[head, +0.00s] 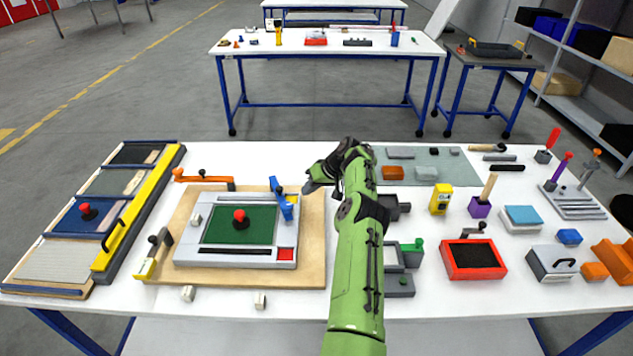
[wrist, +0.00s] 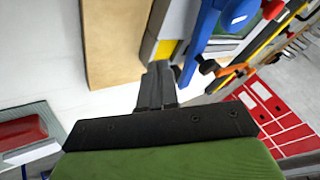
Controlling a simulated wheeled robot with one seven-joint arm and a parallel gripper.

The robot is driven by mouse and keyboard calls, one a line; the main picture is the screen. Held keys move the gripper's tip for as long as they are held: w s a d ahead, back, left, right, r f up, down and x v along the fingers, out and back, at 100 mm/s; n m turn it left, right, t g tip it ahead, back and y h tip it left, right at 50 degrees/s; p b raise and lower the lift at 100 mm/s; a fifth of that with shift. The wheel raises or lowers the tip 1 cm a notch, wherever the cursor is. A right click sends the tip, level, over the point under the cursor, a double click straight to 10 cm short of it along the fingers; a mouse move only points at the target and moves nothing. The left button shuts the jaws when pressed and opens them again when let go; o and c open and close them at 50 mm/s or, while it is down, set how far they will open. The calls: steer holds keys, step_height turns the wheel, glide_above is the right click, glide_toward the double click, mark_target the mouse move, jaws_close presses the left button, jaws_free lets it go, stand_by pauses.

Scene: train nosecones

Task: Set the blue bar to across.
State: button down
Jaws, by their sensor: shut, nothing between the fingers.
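The blue bar (head: 280,198) is mounted at the right side of a grey fixture (head: 190,247) on a wooden board. In the head view it runs mostly front to back, slanting slightly, and looks raised at its far end. A yellow piece sits beside it. My gripper (head: 311,186) is just right of the bar and apart from it, near the board's right edge. In the wrist view the shut fingers (wrist: 158,75) hold nothing, and the blue bar (wrist: 207,35) rises close to their right. The bar's pivot is not clear.
An orange bar (head: 205,179) lies behind the fixture, and a yellow-based lever (head: 155,255) stands at its left. A red knob (head: 239,216) stands on the green panel. My arm covers the table right of the board. Blocks and tools crowd the right side.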

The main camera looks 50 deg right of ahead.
mark_target(280, 193)
steer(key=shift+x, duration=0.95)
steer(key=shift+w+a+r, duration=0.1)
steer(key=shift+w+a, duration=0.1)
steer(key=shift+a, duration=0.05)
steer(key=shift+w+a+r, duration=0.1)
steer(key=shift+w+a, duration=0.15)
steer(key=shift+a, duration=0.25)
steer(key=shift+w+a, duration=0.2)
steer(key=shift+a, duration=0.35)
steer(key=shift+w+a, duration=0.3)
steer(key=shift+a, duration=0.15)
